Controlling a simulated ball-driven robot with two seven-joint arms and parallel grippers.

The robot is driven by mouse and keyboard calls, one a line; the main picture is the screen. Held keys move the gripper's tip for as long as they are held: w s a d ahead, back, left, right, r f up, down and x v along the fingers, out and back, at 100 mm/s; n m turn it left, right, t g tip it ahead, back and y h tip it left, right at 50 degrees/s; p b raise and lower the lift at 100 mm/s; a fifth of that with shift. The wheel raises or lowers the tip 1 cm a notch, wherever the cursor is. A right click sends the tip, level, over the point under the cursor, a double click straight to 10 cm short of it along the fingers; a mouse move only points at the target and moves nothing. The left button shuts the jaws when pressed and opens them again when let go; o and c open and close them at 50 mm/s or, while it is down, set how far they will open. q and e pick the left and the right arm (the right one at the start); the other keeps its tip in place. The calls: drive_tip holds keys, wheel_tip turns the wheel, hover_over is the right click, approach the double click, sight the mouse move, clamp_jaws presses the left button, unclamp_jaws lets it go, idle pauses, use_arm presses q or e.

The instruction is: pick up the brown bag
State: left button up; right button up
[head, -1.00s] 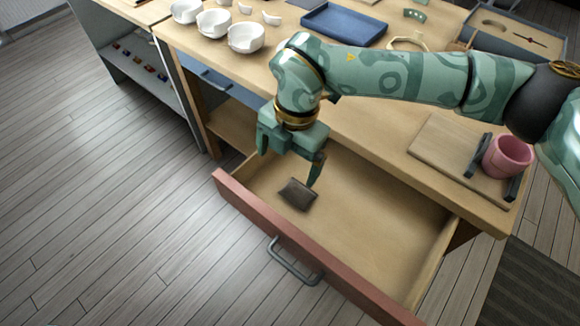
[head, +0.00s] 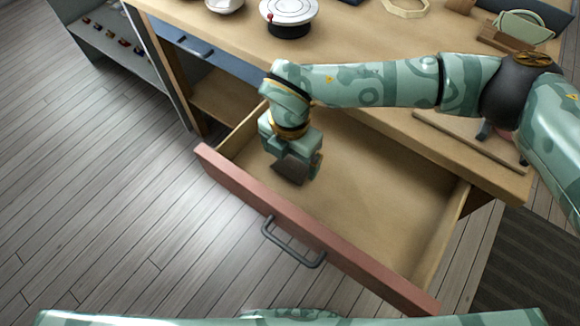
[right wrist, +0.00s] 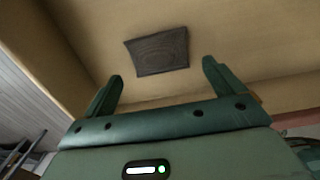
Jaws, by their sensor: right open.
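The brown bag (head: 291,171) is a small, dark, flat square lying in the open drawer (head: 370,205), near its left end. In the right wrist view the bag (right wrist: 158,52) lies just beyond the fingertips, in line with the gap between them. My right gripper (head: 294,163) is low in the drawer, right over the bag, and hides part of it in the head view. In the right wrist view the gripper (right wrist: 162,74) is open, with its fingers wide apart and nothing between them. My left gripper is not in view.
The drawer's red front (head: 310,232) with its grey handle (head: 291,243) and its wooden walls surround the gripper. The counter edge is close behind my right arm. A round turntable-like object (head: 289,14) stands on the counter. The rest of the drawer floor is clear.

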sight(290, 166)
wheel_tip(290, 166, down, 4)
drive_tip(key=shift+w+r+b, duration=0.1)
drive_tip(key=shift+r+b, duration=0.05)
drive_tip(key=shift+b, duration=0.45)
drive_tip(key=shift+r, duration=0.2)
drive_tip(key=shift+c, duration=0.6)
drive_tip(key=c, duration=1.1)
